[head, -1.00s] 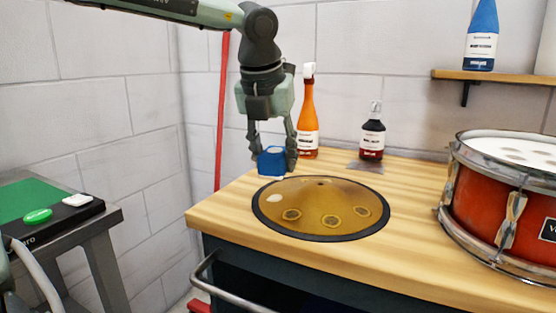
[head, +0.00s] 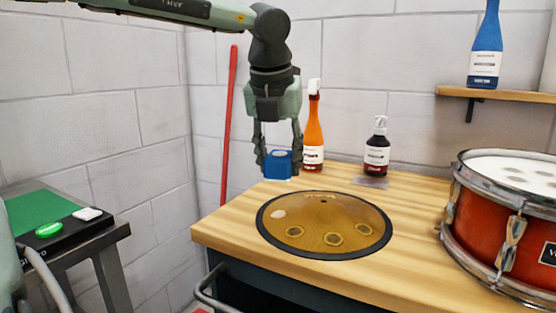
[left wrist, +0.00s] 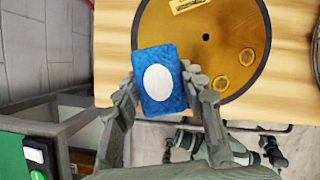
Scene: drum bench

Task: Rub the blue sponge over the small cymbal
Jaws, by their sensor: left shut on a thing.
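The small cymbal (head: 325,224) is a brass disc with a dark rim, lying on the wooden bench top. It shows several round ring marks and one pale patch near its left edge. It also shows in the left wrist view (left wrist: 212,50). My left gripper (head: 278,163) is shut on the blue sponge (head: 279,158) and holds it above the bench, beyond the cymbal's back left edge. In the left wrist view the sponge (left wrist: 165,98) has a white oval on its face and sits between both fingers (left wrist: 160,97). My right gripper is not in view.
An orange spray bottle (head: 314,135) and a dark pump bottle (head: 377,152) stand behind the cymbal. A red drum (head: 500,210) stands at the right. A blue bottle (head: 485,50) is on a shelf (head: 500,93). A side table (head: 115,232) is at the left.

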